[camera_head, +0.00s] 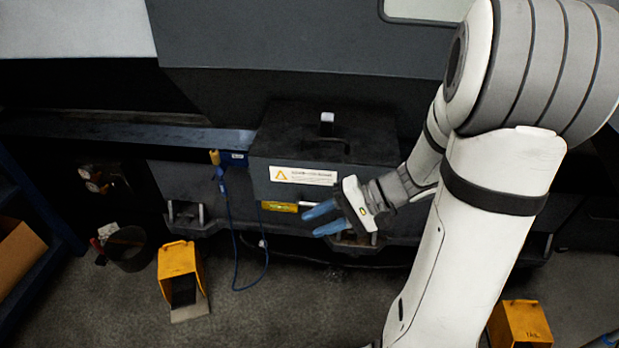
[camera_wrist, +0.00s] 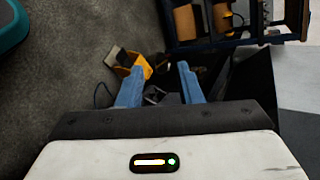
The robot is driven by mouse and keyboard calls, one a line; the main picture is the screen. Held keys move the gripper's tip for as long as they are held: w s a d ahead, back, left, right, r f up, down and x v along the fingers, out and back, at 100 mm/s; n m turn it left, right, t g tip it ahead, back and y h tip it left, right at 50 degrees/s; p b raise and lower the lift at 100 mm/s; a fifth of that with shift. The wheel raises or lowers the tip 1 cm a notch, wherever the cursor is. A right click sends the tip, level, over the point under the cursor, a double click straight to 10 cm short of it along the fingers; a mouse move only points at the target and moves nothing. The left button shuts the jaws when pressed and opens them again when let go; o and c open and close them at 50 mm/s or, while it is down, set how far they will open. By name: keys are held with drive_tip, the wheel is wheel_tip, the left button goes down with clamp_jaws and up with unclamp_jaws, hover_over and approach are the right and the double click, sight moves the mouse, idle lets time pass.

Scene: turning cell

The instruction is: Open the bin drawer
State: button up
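A dark box-shaped unit (camera_head: 345,147) with a white warning label projects from the machine's front in the middle of the head view. It looks like the bin drawer, though I cannot be certain. A light grip or latch (camera_head: 327,124) stands on its top, and a yellow strip (camera_head: 279,206) sits below its label. My gripper (camera_head: 310,223) is just below and in front of the unit's lower right part, pointing left. Its two blue fingers are spread and empty; they also show apart in the wrist view (camera_wrist: 160,75). I cannot tell whether they touch anything.
A blue cable (camera_head: 232,235) hangs left of the unit. Yellow foot pedals stand on the floor at left (camera_head: 180,262) and lower right (camera_head: 522,322). A dark bucket (camera_head: 129,250) and a blue rack (camera_head: 42,205) are further left. Grey floor is open in front.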

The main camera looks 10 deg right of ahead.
drive_tip(key=w+d+f+m+t+b, duration=0.6)
drive_tip(key=w+d+f+t, duration=0.3)
drive_tip(key=d+f+t, duration=0.15)
drive_tip(key=shift+g+y, duration=0.35)
drive_tip(key=shift+y, duration=0.05)
drive_tip(key=x, duration=0.7)
drive_tip(key=shift+a+f, duration=0.2)
drive_tip(key=shift+a, duration=0.25)
clamp_jaws()
